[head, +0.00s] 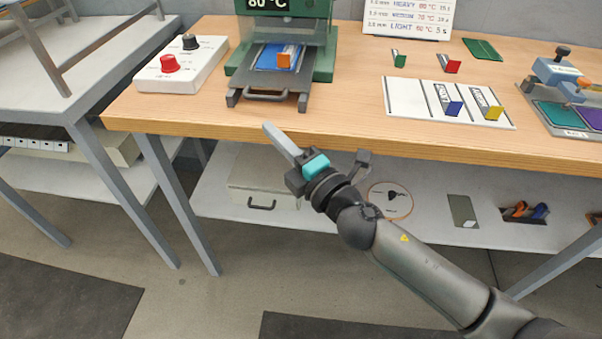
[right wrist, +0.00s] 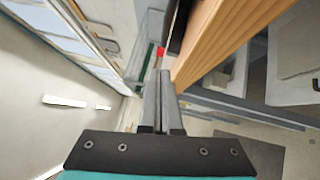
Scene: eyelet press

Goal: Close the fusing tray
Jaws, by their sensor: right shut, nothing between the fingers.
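The fusing tray (head: 303,88) is pulled out of the front of the green press (head: 322,62). It is dark grey with a bar handle (head: 265,97) across its front. A blue piece (head: 268,58) with an orange tab (head: 285,60) lies in it. My right gripper (head: 268,128) is shut and empty, in front of the table edge, a little nearer than the tray handle and apart from it. In the right wrist view its two fingers (right wrist: 158,82) lie together. My left gripper is not in view.
A control box (head: 190,70) with a red and a black knob stands left of the press. A white board (head: 408,102) with coloured-tab pieces lies to the right. The wooden table's front edge (head: 340,142) is close to my right gripper; a shelf lies below.

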